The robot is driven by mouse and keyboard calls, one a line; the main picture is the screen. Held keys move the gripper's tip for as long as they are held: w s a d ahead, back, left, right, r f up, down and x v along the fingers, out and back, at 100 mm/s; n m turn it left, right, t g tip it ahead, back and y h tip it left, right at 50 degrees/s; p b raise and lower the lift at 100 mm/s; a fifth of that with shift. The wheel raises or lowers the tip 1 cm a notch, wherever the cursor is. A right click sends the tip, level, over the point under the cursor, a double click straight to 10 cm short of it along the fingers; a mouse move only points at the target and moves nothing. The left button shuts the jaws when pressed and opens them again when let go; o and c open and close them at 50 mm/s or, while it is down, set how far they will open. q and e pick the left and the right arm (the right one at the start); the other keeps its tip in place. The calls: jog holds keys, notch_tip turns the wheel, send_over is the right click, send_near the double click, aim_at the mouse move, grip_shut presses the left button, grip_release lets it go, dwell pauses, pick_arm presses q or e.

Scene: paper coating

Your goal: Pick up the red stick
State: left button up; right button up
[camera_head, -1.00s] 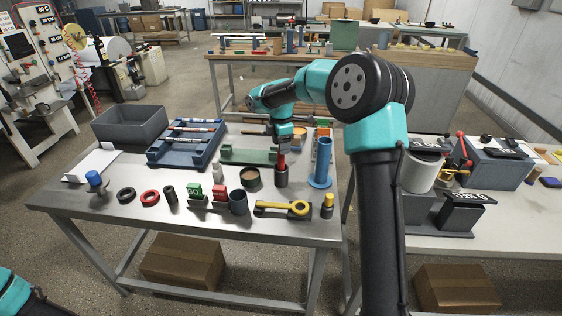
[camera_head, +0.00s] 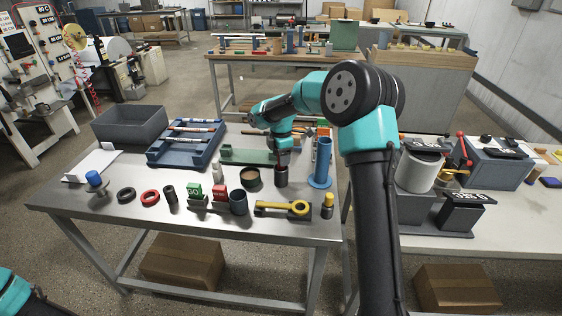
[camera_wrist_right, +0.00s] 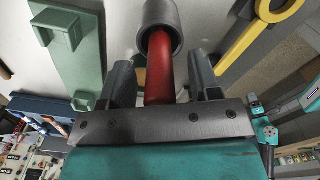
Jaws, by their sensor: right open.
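The red stick (camera_wrist_right: 158,70) stands in a dark grey cup (camera_wrist_right: 160,14), with its end inside the cup's mouth. The cup also shows in the head view (camera_head: 281,178), where the gripper covers the stick. My right gripper (camera_wrist_right: 161,72) is open, with one finger on each side of the stick; I see a gap to both fingers. In the head view the right gripper (camera_head: 283,154) is directly above the cup. Only a teal part of my left arm shows at the lower left; its gripper is out of view.
A blue upright tube (camera_head: 321,162) stands just right of the cup, and a round dark pot (camera_head: 250,177) stands to its left. A green holder (camera_head: 240,155) lies behind. A yellow ring-ended tool (camera_head: 297,208) lies in front.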

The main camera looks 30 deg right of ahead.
jog(key=shift+c, duration=0.2)
jog(key=c, duration=1)
jog(key=shift+r, duration=0.15)
notch_tip(320, 180, up, 10)
jog(key=shift+f, duration=0.1)
dwell(0.5)
